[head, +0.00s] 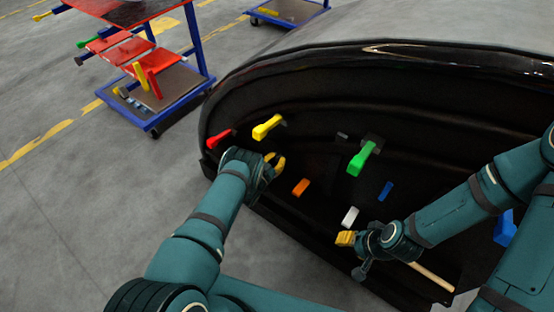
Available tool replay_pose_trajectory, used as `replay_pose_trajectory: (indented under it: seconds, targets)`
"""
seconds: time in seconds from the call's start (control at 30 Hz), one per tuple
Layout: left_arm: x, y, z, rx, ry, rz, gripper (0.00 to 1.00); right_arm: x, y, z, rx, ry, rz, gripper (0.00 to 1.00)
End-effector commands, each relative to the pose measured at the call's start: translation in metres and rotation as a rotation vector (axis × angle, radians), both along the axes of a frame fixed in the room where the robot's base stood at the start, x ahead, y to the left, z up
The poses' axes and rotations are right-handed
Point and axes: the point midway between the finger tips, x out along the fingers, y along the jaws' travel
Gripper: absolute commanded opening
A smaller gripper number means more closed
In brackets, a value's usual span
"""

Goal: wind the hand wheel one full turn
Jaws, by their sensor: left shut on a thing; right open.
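I cannot make out a hand wheel in the head view. My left gripper (275,163) is at the left part of the black nosecone panel (320,125), below the yellow handle. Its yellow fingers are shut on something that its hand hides. My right gripper (346,238) is open near the panel's lower edge, just below a white block. Whether it touches anything is unclear.
The panel bears a red handle (219,139), yellow handle (267,127), green handle (361,159), orange block (300,187), blue block (385,191) and white block (350,216). A tan rod (432,277) lies low right. A blue-framed cart (205,82) stands back left.

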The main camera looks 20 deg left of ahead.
Motion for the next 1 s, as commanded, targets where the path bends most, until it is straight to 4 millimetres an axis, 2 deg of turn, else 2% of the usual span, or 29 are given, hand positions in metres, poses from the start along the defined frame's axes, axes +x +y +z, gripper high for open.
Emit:
replay_pose_trajectory:
  seconds: [0.27, 0.3, 0.37, 0.77, 0.87, 1.0]
  targets:
    - [0.0, -0.001, 0.0, -0.001, 0.0, -0.001, 0.0, 0.0, 0.0, 0.0, 0.0, 0.0, 0.0, 0.47]
    - [0.0, -0.001, 0.0, -0.001, 0.0, -0.001, 0.33, 0.0, 0.0, 0.0, 0.0, 0.0, 0.0, 0.47]
    - [0.0, -0.001, 0.0, -0.001, 0.0, -0.001, 0.52, 0.0, 0.0, 0.0, 0.0, 0.0, 0.0, 0.47]
    - [-0.004, 0.001, 0.0, 0.0, 0.002, 0.0, 0.52, 0.0, 0.0, 0.0, 0.0, 0.0, 0.0, 0.47]
    - [-0.014, 0.004, -0.001, 0.0, 0.003, -0.001, 0.52, 0.0, 0.0, 0.0, 0.0, 0.0, 0.0, 0.47]
    - [-0.037, 0.01, -0.001, 0.0, 0.005, -0.001, 0.52, 0.0, 0.0, 0.0, 0.0, 0.0, 0.0, 0.47]
